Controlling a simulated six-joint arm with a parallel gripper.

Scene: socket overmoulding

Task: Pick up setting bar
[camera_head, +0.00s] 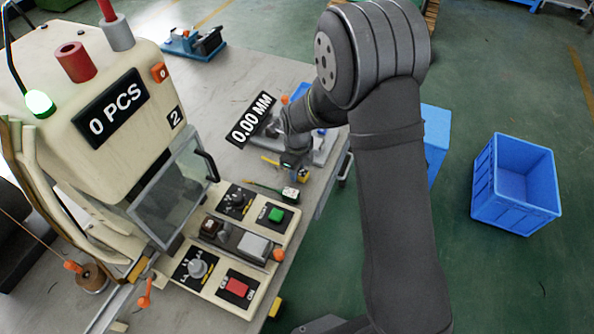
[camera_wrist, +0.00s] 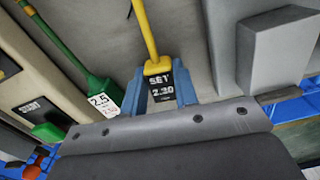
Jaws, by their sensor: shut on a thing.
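The setting bar, a yellow rod (camera_wrist: 146,30) ending in a yellow-edged block with a black "SET 2.30" label, is in the upper middle of the wrist view. My gripper (camera_wrist: 161,90) has its two blue fingers on either side of that block and is shut on it. In the head view my gripper (camera_head: 290,163) is low at the table, with the yellow rod (camera_head: 270,160) sticking out to its left. I cannot tell whether the bar touches the table.
A green bar (camera_wrist: 67,58) with a "2.5" tag lies left of the yellow one. The control panel (camera_head: 253,218) and white machine (camera_head: 85,150) stand at left. A "0.00 MM" gauge display (camera_head: 251,119) is behind my gripper. A blue crate (camera_head: 515,185) is on the floor.

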